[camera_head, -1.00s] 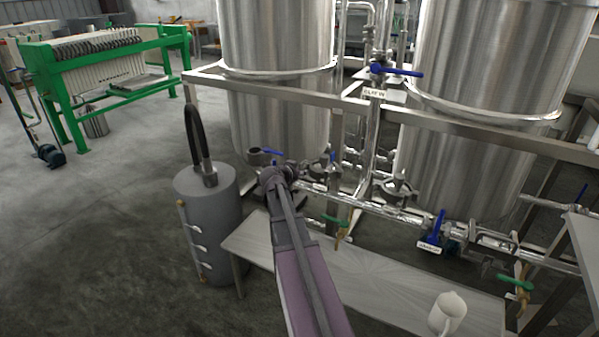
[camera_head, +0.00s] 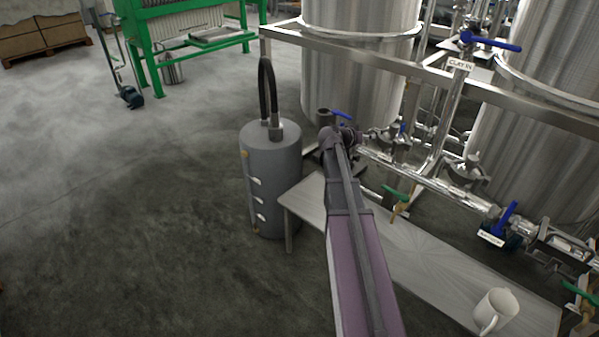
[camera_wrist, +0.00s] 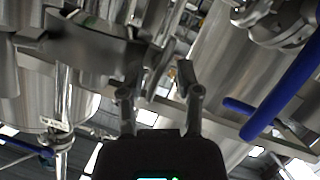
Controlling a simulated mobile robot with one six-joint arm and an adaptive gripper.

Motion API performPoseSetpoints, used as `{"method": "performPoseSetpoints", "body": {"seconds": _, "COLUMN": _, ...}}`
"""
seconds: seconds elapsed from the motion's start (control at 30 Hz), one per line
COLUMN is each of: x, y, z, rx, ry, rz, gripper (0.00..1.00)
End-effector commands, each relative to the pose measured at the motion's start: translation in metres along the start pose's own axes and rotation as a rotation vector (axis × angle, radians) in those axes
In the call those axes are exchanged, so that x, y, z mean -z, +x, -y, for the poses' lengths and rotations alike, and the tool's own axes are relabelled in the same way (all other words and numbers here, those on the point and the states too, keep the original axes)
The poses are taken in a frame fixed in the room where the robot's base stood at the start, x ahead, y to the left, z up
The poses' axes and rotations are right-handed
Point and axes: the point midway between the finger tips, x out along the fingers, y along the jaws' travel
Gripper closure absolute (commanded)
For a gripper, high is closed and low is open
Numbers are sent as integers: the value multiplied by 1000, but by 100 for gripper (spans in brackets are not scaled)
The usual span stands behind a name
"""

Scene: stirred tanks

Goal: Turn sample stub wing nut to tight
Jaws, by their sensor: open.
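My gripper (camera_wrist: 158,86) shows in the wrist view with its two fingers apart and nothing clearly held between them. A dark grey metal fitting (camera_wrist: 85,45) is close in front, up and left of the fingers. I cannot make out the wing nut for certain in either view. In the head view my arm reaches to the lower left of the near tank (camera_head: 360,75), beside a short grey stub (camera_head: 323,116) and a small blue lever (camera_head: 341,115). The wrist of my arm hides what is at its end there.
A grey drum (camera_head: 270,185) with a black hose (camera_head: 266,90) stands left of my arm. A low metal bench (camera_head: 420,255) with a white mug (camera_head: 495,310) is to the right. Pipes with a blue handle (camera_head: 490,41) run behind.

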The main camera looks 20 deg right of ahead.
Motion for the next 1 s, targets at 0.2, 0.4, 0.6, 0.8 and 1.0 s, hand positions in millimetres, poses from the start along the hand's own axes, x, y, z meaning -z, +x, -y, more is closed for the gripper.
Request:
{"method": "performPoseSetpoints", "body": {"seconds": 0.2, "x": -1, "y": 1, "z": 3, "rx": -74, "ry": -180, "rz": 0, "gripper": 56}}
{"method": "performPoseSetpoints", "body": {"seconds": 0.4, "x": -2, "y": 1, "z": 4, "rx": -143, "ry": -344, "rz": 0, "gripper": 56}}
{"method": "performPoseSetpoints", "body": {"seconds": 0.6, "x": -2, "y": 1, "z": 6, "rx": -208, "ry": -505, "rz": -1, "gripper": 56}}
{"method": "performPoseSetpoints", "body": {"seconds": 0.8, "x": -3, "y": 2, "z": 6, "rx": -273, "ry": -664, "rz": -1, "gripper": 56}}
{"method": "performPoseSetpoints", "body": {"seconds": 1.0, "x": -4, "y": 2, "z": 7, "rx": -338, "ry": -821, "rz": 0, "gripper": 56}}
